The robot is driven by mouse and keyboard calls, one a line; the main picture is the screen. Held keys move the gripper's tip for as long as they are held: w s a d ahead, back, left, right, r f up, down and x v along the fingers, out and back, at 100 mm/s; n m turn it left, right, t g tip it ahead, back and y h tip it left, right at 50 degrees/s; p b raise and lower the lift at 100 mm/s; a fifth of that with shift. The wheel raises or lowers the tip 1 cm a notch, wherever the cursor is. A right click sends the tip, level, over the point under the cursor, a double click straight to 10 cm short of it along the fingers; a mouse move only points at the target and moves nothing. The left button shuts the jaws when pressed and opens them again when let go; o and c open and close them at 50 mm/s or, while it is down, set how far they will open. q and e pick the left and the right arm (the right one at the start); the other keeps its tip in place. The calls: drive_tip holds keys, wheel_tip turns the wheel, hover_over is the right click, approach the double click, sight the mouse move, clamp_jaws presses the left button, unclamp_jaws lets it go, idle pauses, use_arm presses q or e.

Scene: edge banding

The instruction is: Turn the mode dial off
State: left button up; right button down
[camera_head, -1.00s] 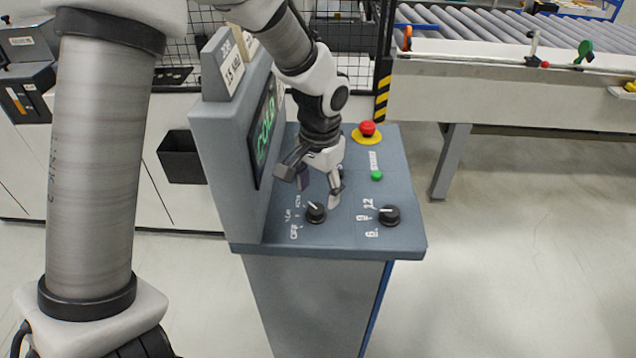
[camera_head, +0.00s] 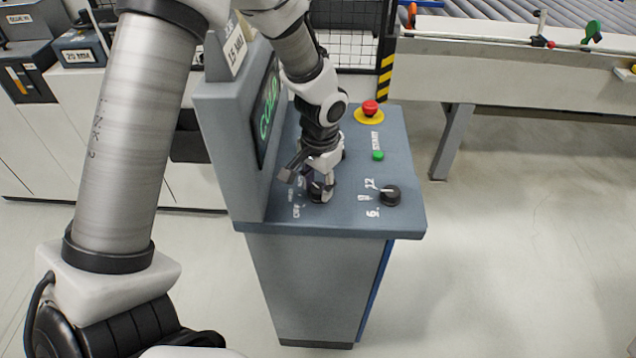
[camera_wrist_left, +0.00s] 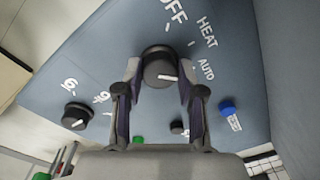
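The mode dial (camera_head: 318,194) is a black knob with a white pointer line on the grey console top, partly hidden by my gripper in the head view. In the left wrist view the mode dial (camera_wrist_left: 159,62) sits between my fingertips, near the white OFF, HEAT and AUTO labels (camera_wrist_left: 206,70). Its pointer line is toward the right of that picture, roughly on the AUTO side. My left gripper (camera_head: 311,184) is down at the dial, one finger on each side; it also shows in the wrist view (camera_wrist_left: 160,72). I cannot tell whether the fingers touch the knob. My right gripper is not in view.
A second black dial (camera_head: 390,195) with 6, 9, 12 marks is to the right. A green button (camera_head: 378,155) and a red emergency button (camera_head: 370,108) stand behind it. The upright screen panel (camera_head: 222,150) rises close to my gripper's left. A blue button (camera_wrist_left: 227,108) shows in the wrist view.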

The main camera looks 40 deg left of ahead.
use_arm(q)
drive_tip(key=shift+c, duration=0.3)
drive_tip(key=shift+f+n, duration=0.1)
drive_tip(key=shift+n, duration=0.3)
drive_tip(key=shift+n+b, duration=0.45)
drive_tip(key=shift+n, duration=0.75)
drive_tip(key=n+b, duration=0.1)
drive_tip(key=n, duration=0.9)
drive_tip(key=shift+b, duration=0.35)
drive_tip(key=n, duration=0.4)
drive_tip(key=shift+n, duration=0.4)
drive_tip(key=shift+b, duration=0.3)
